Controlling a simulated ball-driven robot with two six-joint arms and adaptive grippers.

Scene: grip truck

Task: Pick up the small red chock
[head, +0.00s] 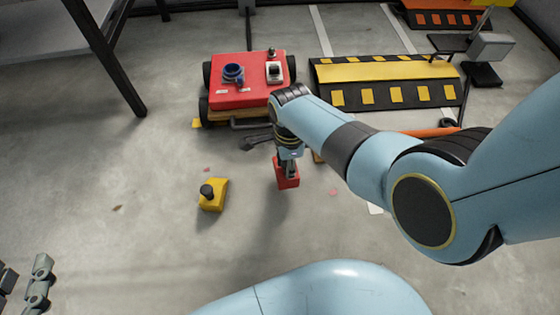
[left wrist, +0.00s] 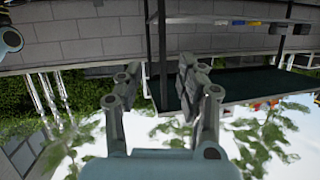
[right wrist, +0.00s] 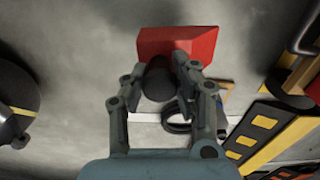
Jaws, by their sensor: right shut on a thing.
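The small red chock (head: 288,179) hangs below my right gripper (head: 287,157) in the middle of the head view. In the right wrist view the red chock (right wrist: 195,43) shows with a dark round knob (right wrist: 159,80) between the fingers. My right gripper (right wrist: 160,78) is shut on that knob. Whether the chock is clear of the floor is hard to tell. My left gripper (left wrist: 157,75) is open and empty in the left wrist view, and its fingers show at the lower left of the head view.
A yellow chock (head: 213,195) with a black knob stands on the floor to the left. A red cart (head: 250,92) stands behind, and a black-and-yellow ramp (head: 385,80) at the back right. A table leg (head: 110,60) is at upper left.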

